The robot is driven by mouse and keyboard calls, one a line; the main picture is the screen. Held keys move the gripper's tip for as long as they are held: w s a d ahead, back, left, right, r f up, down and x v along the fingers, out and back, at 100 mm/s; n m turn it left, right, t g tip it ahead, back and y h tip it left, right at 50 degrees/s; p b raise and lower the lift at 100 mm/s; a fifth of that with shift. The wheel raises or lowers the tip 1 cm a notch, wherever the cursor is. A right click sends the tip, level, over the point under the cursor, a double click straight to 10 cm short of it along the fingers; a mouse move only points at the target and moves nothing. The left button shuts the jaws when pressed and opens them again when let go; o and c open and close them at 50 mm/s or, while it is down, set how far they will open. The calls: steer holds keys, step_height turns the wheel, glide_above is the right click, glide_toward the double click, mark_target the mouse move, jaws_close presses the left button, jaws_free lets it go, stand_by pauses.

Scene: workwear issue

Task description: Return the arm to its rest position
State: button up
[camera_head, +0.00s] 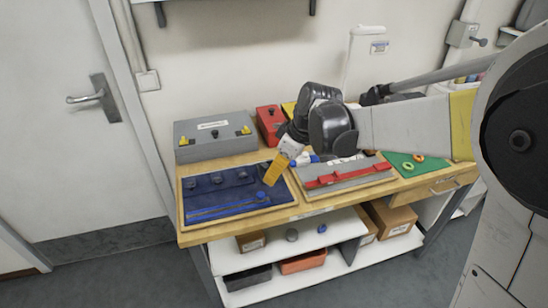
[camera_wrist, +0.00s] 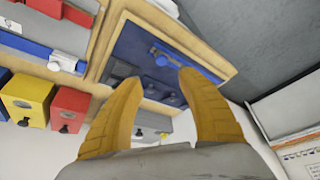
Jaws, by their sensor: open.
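My arm reaches in from the right of the head view, over the workbench. My gripper (camera_head: 273,172) points down with its yellow fingers above the right part of the blue mat (camera_head: 205,199). In the wrist view the two yellow fingers (camera_wrist: 160,82) stand apart with nothing between them. Beyond them the blue mat (camera_wrist: 140,47) lies in a wooden-edged frame, with a blue knob and several dark pieces on it. The grey board with a red bar (camera_head: 372,170) lies right of the gripper, below the arm.
A grey case with yellow latches (camera_head: 190,151) and a red box (camera_head: 268,118) stand at the back of the bench. A green mat (camera_head: 399,158) with small rings lies at the right. The lower shelf holds an orange bin (camera_head: 303,263) and cardboard boxes. A door is at left.

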steer(key=s+d+r+m+t+h, duration=0.2)
steer(key=s+d+m, duration=0.3)
steer(key=s, duration=0.5)
steer(key=s+d+r+m+t+h, duration=0.1)
steer(key=s+d+r+m+t, duration=0.1)
steer(key=s+d+m, duration=0.4)
steer(key=s+d+r, duration=0.1)
steer(key=s+d, duration=0.2)
steer(key=s, duration=0.2)
steer(key=shift+s+d+r+m+t+h, duration=0.2)
steer(key=shift+d+m+t+h, duration=0.1)
steer(key=shift+d+t+h, duration=0.1)
steer(key=shift+a, duration=0.1)
stand_by(1.6)
